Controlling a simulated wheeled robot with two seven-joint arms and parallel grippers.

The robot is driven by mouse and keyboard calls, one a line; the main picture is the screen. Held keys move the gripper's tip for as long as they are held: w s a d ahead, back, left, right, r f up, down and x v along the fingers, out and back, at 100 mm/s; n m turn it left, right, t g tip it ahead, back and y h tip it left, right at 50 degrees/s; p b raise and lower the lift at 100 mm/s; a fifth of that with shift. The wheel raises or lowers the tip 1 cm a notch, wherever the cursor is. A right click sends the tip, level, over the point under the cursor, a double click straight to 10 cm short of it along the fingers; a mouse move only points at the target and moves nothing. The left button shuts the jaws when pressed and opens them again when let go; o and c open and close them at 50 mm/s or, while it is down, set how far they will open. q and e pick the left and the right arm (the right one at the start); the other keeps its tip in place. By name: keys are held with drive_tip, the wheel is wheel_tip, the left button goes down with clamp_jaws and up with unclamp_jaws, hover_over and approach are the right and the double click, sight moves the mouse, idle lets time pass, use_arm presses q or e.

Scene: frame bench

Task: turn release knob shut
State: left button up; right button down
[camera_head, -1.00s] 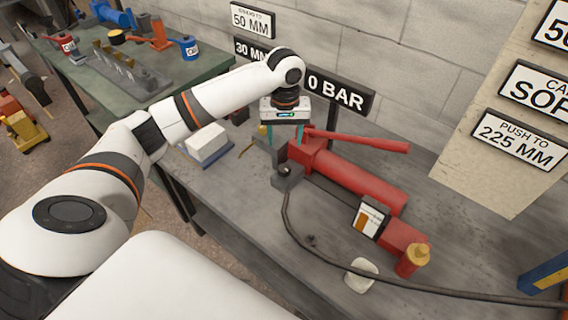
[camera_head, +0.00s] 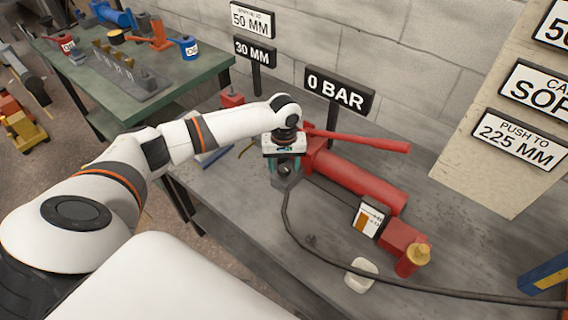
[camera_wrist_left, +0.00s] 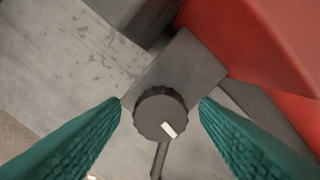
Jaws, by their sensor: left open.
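The release knob (camera_wrist_left: 160,114) is a dark ribbed round knob with a white mark in the left wrist view. It sits on a grey block (camera_wrist_left: 182,72) beside the red pump body (camera_wrist_left: 265,40). My left gripper (camera_wrist_left: 160,104) is open, with one green finger on each side of the knob and a visible gap to it on both sides. In the head view my left gripper (camera_head: 285,165) is low at the near-left end of the red pump (camera_head: 355,182), and it hides the knob there. My right gripper is not in view.
A red lever (camera_head: 360,141) reaches out to the right above the pump. A dark hose (camera_head: 300,233) curves over the grey bench. A gauge card (camera_head: 369,219), a yellow-capped red part (camera_head: 412,260) and a white block (camera_head: 361,275) are on the right. A "0 BAR" sign (camera_head: 338,92) stands behind.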

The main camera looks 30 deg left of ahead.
use_arm(q)
drive_tip(key=c, duration=1)
drive_tip(key=shift+o, duration=0.2)
drive_tip(key=shift+r+m+p, duration=0.25)
drive_tip(key=shift+m+p, duration=0.35)
drive_tip(key=shift+p, duration=0.5)
drive_tip(key=m+p, duration=0.7)
drive_tip(key=m, duration=0.1)
drive_tip(key=shift+f+m, duration=0.1)
drive_tip(key=shift+m, duration=0.3)
drive_tip(key=m, duration=0.3)
drive_tip(key=shift+p, duration=0.4)
drive_tip(key=shift+m, duration=1.4)
